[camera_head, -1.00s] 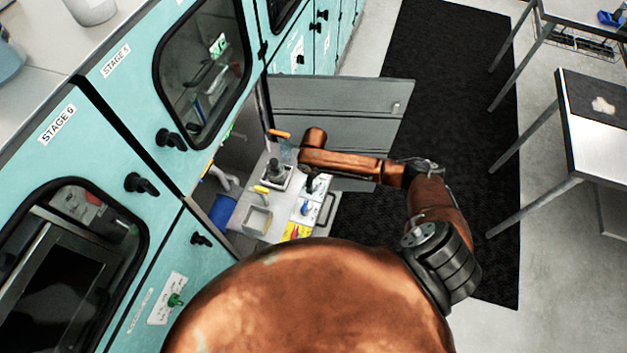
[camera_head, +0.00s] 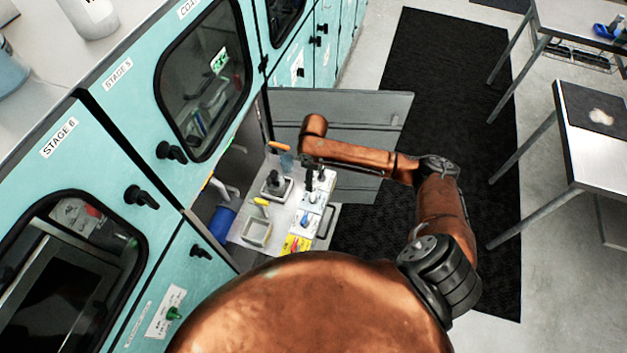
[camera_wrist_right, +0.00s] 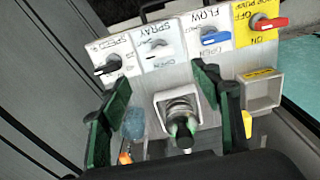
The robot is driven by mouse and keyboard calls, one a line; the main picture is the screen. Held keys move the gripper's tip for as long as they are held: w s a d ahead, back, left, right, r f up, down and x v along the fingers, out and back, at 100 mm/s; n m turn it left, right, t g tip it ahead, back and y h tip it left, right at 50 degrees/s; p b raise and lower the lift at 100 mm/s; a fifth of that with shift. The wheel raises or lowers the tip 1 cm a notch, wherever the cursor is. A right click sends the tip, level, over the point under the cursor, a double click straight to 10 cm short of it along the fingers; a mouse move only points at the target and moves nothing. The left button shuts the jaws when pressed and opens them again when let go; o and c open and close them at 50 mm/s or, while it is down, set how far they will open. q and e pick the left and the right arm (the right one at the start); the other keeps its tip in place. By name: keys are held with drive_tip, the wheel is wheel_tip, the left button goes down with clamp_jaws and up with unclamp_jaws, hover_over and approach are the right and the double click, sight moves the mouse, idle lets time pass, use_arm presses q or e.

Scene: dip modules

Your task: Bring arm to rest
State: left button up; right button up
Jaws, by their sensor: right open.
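My right arm (camera_head: 345,152) is copper-coloured and reaches over a pulled-out grey control panel (camera_head: 283,240). My right gripper (camera_head: 315,182) hangs at the panel's far end, partly hidden by the arm. In the right wrist view the right gripper (camera_wrist_right: 162,82) has its two green-padded fingers spread wide with nothing between them. Beyond the fingertips is a row of knobs: a black speed knob (camera_wrist_right: 109,64), a spray knob (camera_wrist_right: 157,48), a blue flow knob (camera_wrist_right: 214,38) and a red knob (camera_wrist_right: 268,23). A dark-handled control in a square frame (camera_wrist_right: 178,120) lies below the fingers. My left gripper is not in view.
An open grey door (camera_head: 340,108) stands just behind the arm. Teal cabinets (camera_head: 110,165) with windows and black latches line the left. A blue cylinder (camera_head: 222,218) sits inside the opening. A black mat (camera_head: 450,100) and steel tables (camera_head: 600,150) are to the right.

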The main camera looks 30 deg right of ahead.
idle(0.5)
drive_tip(key=shift+t+y, duration=0.4)
drive_tip(key=shift+y, duration=0.3)
drive_tip(key=s+a+f, duration=0.1)
drive_tip(key=s+a, duration=0.1)
drive_tip(key=s+a+f, duration=0.3)
drive_tip(key=s+a, duration=0.1)
drive_tip(key=a, duration=0.1)
drive_tip(key=shift+f, duration=0.3)
drive_tip(key=s+a+m+t, duration=0.1)
drive_tip(key=s+a, duration=0.1)
drive_tip(key=s, duration=0.3)
drive_tip(key=s+d+r+m+t+h, duration=0.2)
drive_tip(key=s+d+m, duration=0.5)
drive_tip(key=s+d, duration=0.8)
drive_tip(key=s+a+f+g+b, duration=0.1)
drive_tip(key=s+a+f, duration=0.1)
drive_tip(key=f, duration=1.4)
drive_tip(key=s+a+f+g+b, duration=0.1)
drive_tip(key=s+a+f, duration=0.1)
drive_tip(key=f, duration=1.4)
drive_tip(key=s+f+n+b, duration=0.1)
drive_tip(key=s+f, duration=1.7)
drive_tip(key=shift+s+f+g, duration=0.15)
drive_tip(key=shift+s+g, duration=0.2)
drive_tip(key=shift+g, duration=0.05)
